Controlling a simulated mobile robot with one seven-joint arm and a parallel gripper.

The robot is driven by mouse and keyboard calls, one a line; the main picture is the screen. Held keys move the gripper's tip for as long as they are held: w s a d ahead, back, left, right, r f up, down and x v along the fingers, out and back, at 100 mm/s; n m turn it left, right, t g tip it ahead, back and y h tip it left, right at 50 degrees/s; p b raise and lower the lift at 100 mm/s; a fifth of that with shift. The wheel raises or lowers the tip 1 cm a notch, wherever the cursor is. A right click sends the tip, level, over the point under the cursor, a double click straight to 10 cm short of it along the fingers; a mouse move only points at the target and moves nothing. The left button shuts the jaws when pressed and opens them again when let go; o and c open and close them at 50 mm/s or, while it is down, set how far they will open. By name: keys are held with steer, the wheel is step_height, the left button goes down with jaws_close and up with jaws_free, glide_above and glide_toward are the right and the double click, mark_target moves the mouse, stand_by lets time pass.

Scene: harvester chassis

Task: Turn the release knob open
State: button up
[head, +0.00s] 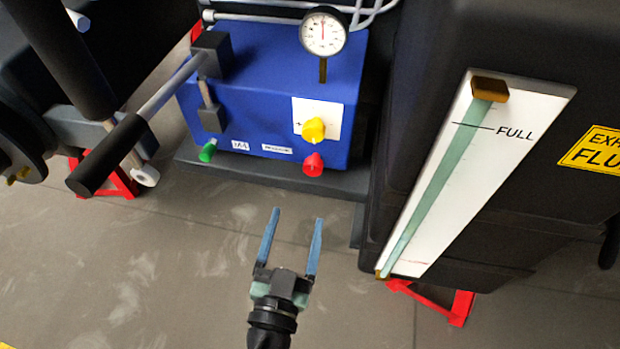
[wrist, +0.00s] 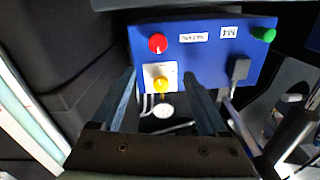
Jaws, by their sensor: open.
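A blue box (head: 265,95) carries a yellow knob (head: 313,129) on a white plate with a plus mark, a red knob (head: 313,164) below it, and a green knob (head: 208,151) at its lower left. I cannot read which knob is the release knob. My gripper (head: 297,215) is open and empty, in front of and below the box, apart from the knobs. The wrist view shows the box inverted, with the yellow knob (wrist: 161,83) between the fingers in the picture and the red knob (wrist: 158,43) above it.
A dial gauge (head: 323,31) stands on the box. A black-gripped lever (head: 110,153) juts out at its left. A dark tank with a white level gauge (head: 455,165) stands close on the right. The floor in front is clear.

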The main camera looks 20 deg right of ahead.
mark_target(312, 171)
steer(key=x, duration=0.4)
steer(key=f+x, duration=0.1)
steer(key=x, duration=0.7)
steer(key=shift+d+f, duration=0.15)
jaws_close()
